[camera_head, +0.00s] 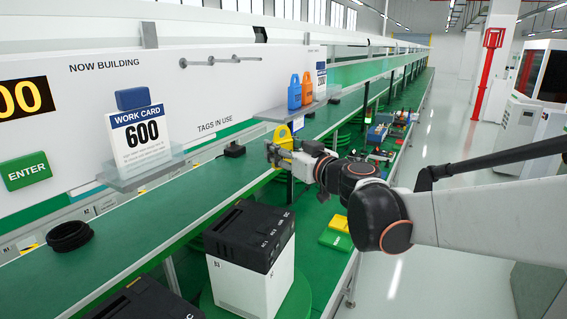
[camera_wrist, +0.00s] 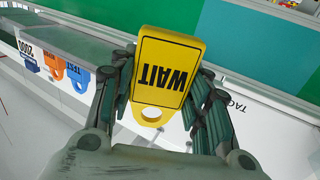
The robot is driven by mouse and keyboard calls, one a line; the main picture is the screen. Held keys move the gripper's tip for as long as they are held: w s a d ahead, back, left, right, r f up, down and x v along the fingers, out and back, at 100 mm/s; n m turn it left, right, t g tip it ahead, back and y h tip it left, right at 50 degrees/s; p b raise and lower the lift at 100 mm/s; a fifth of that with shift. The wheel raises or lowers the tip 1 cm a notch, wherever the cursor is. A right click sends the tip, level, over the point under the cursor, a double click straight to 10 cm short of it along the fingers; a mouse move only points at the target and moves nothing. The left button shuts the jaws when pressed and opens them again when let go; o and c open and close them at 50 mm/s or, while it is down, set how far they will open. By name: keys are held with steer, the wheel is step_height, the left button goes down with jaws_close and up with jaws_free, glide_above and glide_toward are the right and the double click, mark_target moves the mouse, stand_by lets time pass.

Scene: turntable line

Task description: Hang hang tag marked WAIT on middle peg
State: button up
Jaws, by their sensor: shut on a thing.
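The yellow hang tag marked WAIT (camera_wrist: 168,68) is between the fingers of my gripper (camera_wrist: 166,82) in the wrist view. Its lettering is upside down there, and its loop with a hole points toward the gripper's palm. In the head view the yellow tag (camera_head: 283,136) shows at the tip of my gripper (camera_head: 279,152), above the green bench and out from the white panel. The middle peg (camera_head: 211,61) is one of a row of grey pegs high on the white panel, left of and above the gripper. The pegs look bare.
A small shelf (camera_head: 290,111) on the panel holds an orange tag (camera_head: 294,92) and a blue tag (camera_head: 307,88). A work card marked 600 (camera_head: 140,140) stands on another ledge at left. A black-topped white box (camera_head: 250,275) stands in front of the bench.

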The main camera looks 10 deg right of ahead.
steer(key=s+a+r+n+y+p, duration=0.1)
steer(key=s+r+p, duration=0.15)
steer(key=r, duration=0.35)
steer(key=s+a+r+g+y+p, duration=0.1)
steer(key=r+p, duration=0.2)
steer(key=r, duration=0.3)
steer(key=s+a+r+n+y+p, duration=0.1)
steer(key=s+a+r+p, duration=0.15)
steer(key=r, duration=0.35)
steer(key=w+a+f+b, duration=0.1)
steer(key=w+a, duration=0.5)
steer(key=shift+a+f, duration=0.25)
steer(key=shift+a, duration=0.1)
stand_by(0.7)
steer(key=o, duration=1.1)
steer(key=shift+d, duration=0.1)
